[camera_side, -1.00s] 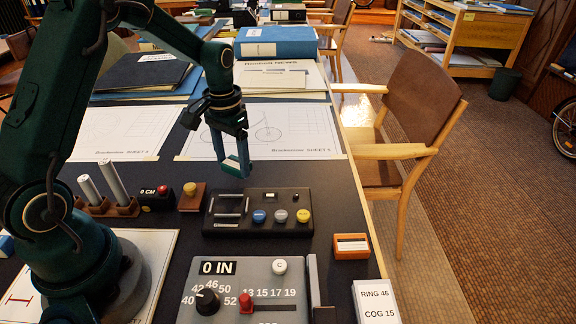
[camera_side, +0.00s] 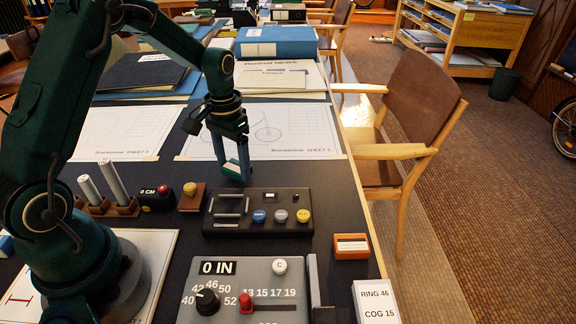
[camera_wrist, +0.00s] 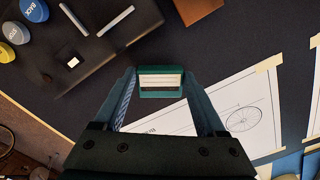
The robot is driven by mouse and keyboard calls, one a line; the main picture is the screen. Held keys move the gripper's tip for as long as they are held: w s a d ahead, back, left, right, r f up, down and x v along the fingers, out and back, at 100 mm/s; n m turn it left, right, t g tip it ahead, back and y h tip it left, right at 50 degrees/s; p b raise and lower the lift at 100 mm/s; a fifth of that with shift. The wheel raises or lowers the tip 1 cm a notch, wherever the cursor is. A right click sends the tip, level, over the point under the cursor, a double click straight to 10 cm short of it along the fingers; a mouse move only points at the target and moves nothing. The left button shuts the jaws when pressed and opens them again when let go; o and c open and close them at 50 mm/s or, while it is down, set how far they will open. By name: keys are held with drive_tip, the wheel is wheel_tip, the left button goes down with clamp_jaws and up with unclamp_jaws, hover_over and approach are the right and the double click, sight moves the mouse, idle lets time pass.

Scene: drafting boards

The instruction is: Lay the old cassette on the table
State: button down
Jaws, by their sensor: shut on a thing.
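My gripper (camera_side: 238,172) points down over the dark desk top, between the drawing sheet and the black button panel. In the wrist view my gripper (camera_wrist: 160,84) is shut on a small green block with a pale striped face, which appears to be the old cassette (camera_wrist: 160,80).
The black button panel (camera_side: 258,228) is just in front of my gripper. A small orange box (camera_side: 351,246) sits at the right edge. The grey dial panel (camera_side: 225,310) is nearest.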

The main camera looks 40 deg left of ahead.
drive_tip(key=shift+f, duration=0.25)
unclamp_jaws()
drive_tip(key=shift+r, duration=0.15)
drive_tip(key=shift+r, duration=3.4)
